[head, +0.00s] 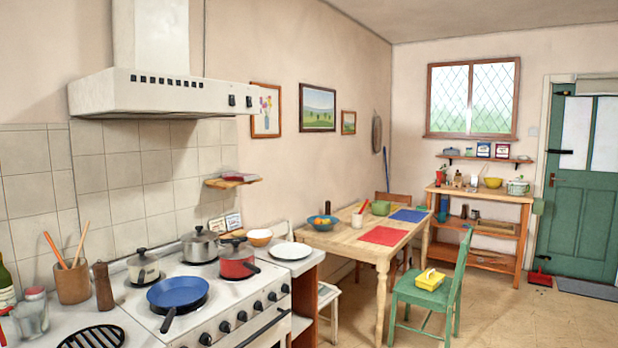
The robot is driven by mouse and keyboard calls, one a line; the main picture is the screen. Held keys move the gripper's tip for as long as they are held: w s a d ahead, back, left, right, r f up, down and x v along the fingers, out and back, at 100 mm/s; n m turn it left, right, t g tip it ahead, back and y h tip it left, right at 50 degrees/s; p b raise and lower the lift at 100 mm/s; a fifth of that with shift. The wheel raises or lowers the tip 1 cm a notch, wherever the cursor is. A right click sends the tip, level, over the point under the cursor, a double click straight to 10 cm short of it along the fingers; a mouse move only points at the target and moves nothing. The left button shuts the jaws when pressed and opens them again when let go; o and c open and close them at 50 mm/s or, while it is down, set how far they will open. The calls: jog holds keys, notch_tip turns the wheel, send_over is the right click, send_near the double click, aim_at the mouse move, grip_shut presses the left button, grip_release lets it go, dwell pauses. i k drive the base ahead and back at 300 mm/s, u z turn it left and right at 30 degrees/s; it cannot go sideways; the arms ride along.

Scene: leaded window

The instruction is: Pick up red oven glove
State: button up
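I cannot clearly make out a red oven glove. A small dark-red flat item (231,176) lies on a little wooden wall shelf (245,183) right of the hood; it is too small to tell what it is. A flat red rectangle (384,236) on the wooden table looks like a placemat, beside a blue one. A sliver of something red (3,336) shows at the lower left edge, mostly cut off. My gripper is not in view.
The white stove (225,305) at the front left bears a blue frying pan (178,291), a red saucepan (237,262) and other pots. A green chair (436,295) with a yellow item stands before the table (330,238). Open floor (530,315) lies at the right, near the green door (584,190).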

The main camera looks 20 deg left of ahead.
aim_at(233, 176)
jog(key=z, duration=0.15)
jog(key=i, duration=4.4)
jog(key=u, duration=2.6)
jog(key=i, duration=1.35)
jog(key=u, duration=2.35)
